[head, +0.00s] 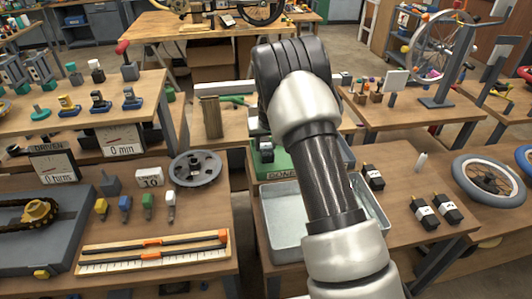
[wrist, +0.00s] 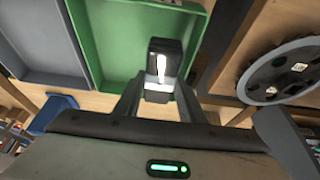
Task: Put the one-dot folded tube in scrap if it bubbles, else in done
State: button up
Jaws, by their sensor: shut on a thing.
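My gripper (wrist: 158,105) is shut on a dark folded tube (wrist: 165,62) with a white band; the dots on it cannot be read. It holds the tube over the green tray (wrist: 95,38), whose front label reads DONE in the head view (head: 283,174). In the head view my arm hides most of the gripper. Whether the tube touches the tray floor I cannot tell. A grey tray (wrist: 32,45) lies beside the green one in the wrist view; no label shows on it. No bubbles are visible.
A metal basin (head: 283,222) stands in front of the green tray, partly behind my arm. Several other black folded tubes (head: 424,216) lie on the bench to the right.

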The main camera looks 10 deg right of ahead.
aim_at(266, 149)
jog(key=shift+f, duration=1.75)
jog(key=shift+f, duration=0.2)
jog(key=o, duration=0.9)
jog(key=shift+o, duration=0.2)
jog(key=shift+r, duration=0.1)
